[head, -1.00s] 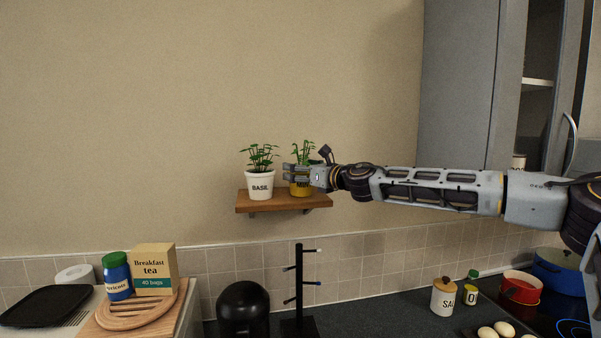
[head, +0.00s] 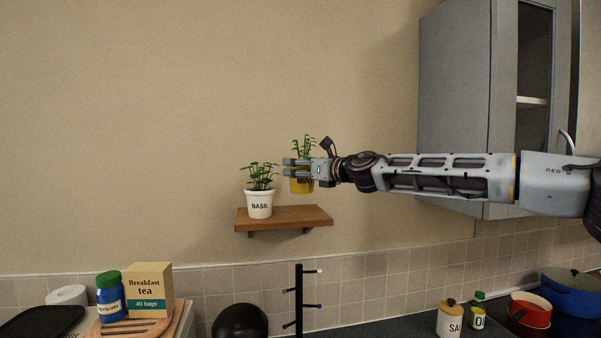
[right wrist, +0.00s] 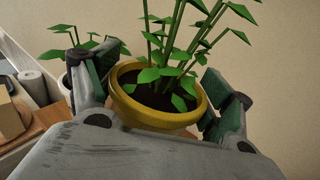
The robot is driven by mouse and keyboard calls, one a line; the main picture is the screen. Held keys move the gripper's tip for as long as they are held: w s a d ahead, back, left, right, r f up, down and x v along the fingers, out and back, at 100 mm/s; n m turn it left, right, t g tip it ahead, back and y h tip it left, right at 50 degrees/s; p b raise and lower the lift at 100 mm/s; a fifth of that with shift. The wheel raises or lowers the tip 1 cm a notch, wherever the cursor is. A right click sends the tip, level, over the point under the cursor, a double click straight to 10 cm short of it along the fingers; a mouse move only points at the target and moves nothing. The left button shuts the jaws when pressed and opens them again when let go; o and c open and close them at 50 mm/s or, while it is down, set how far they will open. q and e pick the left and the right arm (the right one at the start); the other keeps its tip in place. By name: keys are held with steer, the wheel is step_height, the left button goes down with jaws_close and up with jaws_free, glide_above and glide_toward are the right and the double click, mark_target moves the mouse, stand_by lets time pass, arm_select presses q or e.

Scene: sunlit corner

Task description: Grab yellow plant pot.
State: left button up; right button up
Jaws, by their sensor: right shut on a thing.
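The yellow plant pot (head: 301,186) holds a green plant and hangs a little above the wooden shelf (head: 290,216). My right gripper (head: 299,170) is shut on it, and the pot's lettering is partly covered by the fingers. In the right wrist view the yellow pot (right wrist: 150,113) sits upright between the two green-padded fingers (right wrist: 155,95), with dark soil and leafy stems. My left gripper is not in view.
A white basil pot (head: 259,203) stands on the shelf's left part, close to the held pot. Below are a black mug tree (head: 299,300) and a tea box (head: 150,290).

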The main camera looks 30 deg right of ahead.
steer(key=s+a+b, duration=0.2)
steer(key=s, duration=0.7)
steer(key=s+a+b, duration=0.2)
steer(key=s, duration=0.7)
steer(key=shift+a, duration=0.3)
stand_by(0.3)
